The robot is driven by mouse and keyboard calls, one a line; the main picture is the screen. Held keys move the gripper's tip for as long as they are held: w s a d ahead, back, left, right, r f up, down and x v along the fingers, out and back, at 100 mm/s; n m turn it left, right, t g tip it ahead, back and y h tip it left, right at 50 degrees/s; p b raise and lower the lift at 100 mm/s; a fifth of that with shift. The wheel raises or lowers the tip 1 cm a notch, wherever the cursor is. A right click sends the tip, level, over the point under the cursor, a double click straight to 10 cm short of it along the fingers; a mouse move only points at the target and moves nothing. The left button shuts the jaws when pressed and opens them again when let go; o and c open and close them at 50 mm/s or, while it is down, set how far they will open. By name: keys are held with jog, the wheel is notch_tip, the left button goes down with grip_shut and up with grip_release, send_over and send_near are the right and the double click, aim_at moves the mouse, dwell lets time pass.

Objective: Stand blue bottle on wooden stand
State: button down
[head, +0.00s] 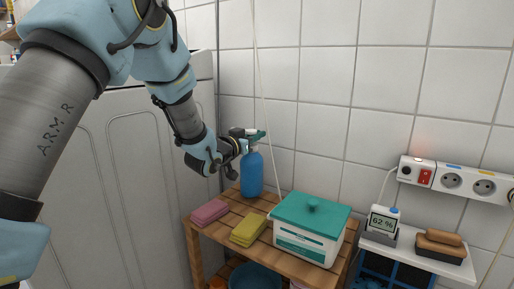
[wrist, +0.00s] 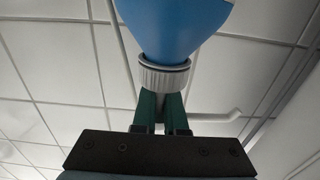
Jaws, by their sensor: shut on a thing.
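The blue bottle (head: 251,174) is upright at the back left of the wooden stand (head: 223,222), with its base at the slatted top. I cannot tell whether the base touches the slats or hangs just above them. My gripper (head: 255,134) is at the top of the bottle, shut on it. In the wrist view, the blue bottle (wrist: 178,25) and its grey ribbed collar (wrist: 164,76) show just beyond the teal fingers of my gripper (wrist: 160,106). What lies between the fingers is mostly hidden.
A pink sponge (head: 210,212), a yellow sponge (head: 248,229) and a white tub with a teal lid (head: 308,234) occupy the stand. A blue basin (head: 254,278) is below. The tiled wall (head: 330,75) is close behind; a white panelled front (head: 130,180) stands left.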

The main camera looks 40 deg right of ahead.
jog(key=shift+f, duration=1.1)
jog(key=shift+f+b, duration=0.1)
jog(key=shift+b, duration=0.2)
jog(key=c, duration=1)
grip_release()
jog(key=shift+f, duration=0.1)
jog(key=shift+a, duration=0.25)
jog(key=p+v, duration=0.2)
jog(key=v, duration=0.9)
jog(key=shift+s+a, duration=0.15)
jog(key=shift+a, duration=0.15)
